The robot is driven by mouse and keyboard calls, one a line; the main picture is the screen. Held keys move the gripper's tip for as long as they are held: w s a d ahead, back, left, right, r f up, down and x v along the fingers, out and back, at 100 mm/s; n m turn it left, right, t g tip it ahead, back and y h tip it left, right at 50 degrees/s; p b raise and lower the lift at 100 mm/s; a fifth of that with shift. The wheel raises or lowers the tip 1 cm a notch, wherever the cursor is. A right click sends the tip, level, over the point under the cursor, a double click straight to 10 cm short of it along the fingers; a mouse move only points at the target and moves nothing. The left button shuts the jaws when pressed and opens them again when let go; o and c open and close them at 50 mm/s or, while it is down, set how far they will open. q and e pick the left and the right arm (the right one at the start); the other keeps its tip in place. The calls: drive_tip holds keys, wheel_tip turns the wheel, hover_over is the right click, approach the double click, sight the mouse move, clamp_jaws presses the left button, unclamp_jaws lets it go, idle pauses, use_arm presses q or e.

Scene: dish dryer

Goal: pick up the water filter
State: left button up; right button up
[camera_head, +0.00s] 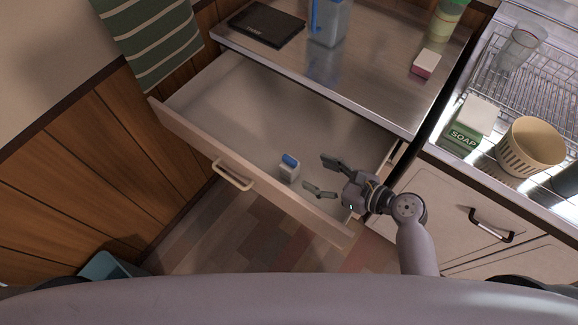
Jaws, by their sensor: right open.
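A small white box-like item with a blue top, which looks like the water filter (288,169), sits inside the open drawer (180,123) near its front wall. My right gripper (322,176) reaches in from the right over the drawer. Its two fingers are spread and empty, pointing left toward the filter, with a small gap between them and it. I cannot tell exactly how high the gripper is above the drawer floor. My left gripper is not in view.
The steel counter (372,75) above the drawer holds a clear blue pitcher (328,22), a dark flat slab (266,25) and a pink-and-white block (426,63). A dish rack (487,77), soap box (473,122) and beige basket (530,147) stand at right. The drawer's left part is empty.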

sight(296, 166)
drive_tip(key=x, duration=1)
drive_tip(key=shift+a+f+b, duration=0.1)
drive_tip(key=shift+f+b, duration=0.15)
drive_tip(key=shift+b, duration=0.05)
drive_tip(key=shift+c, duration=0.4)
drive_tip(key=c, duration=1.2)
